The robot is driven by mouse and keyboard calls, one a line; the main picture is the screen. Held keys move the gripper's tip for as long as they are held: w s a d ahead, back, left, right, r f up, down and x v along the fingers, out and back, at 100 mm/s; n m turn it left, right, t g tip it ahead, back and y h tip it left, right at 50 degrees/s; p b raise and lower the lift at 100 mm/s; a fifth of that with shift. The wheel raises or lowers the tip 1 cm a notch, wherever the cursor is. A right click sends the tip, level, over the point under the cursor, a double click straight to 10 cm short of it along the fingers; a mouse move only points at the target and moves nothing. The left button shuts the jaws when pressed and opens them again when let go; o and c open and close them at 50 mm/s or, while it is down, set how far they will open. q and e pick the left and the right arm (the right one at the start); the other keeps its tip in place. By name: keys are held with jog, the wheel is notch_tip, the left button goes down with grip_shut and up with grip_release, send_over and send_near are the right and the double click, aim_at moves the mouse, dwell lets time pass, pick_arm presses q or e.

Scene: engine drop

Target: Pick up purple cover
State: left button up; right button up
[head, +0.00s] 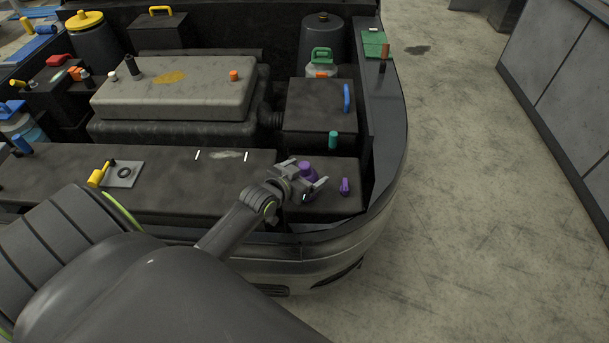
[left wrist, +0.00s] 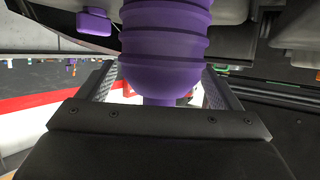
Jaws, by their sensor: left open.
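The purple cover (head: 306,167) is a ribbed, rounded piece at the front right of the engine bay. In the left wrist view the purple cover (left wrist: 165,45) fills the upper middle, with a narrower stub at its lower end. My left gripper (head: 303,178) is open, with a finger on each side of the cover. Gaps show between the stub and the fingers, and I cannot tell whether either finger touches the cover. The gripper hides part of the cover in the head view. My right gripper is not in view.
A small purple piece (head: 345,187) stands just right of the gripper. A teal cylinder (head: 333,140) stands behind, near a dark box with a blue handle (head: 346,97). A yellow handle (head: 98,175) is at left. The curved bay edge (head: 385,165) borders open floor at right.

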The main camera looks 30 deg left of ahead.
pick_arm(q)
jog(key=shift+x, duration=0.85)
jog(key=shift+s, duration=0.1)
jog(key=c, duration=1.1)
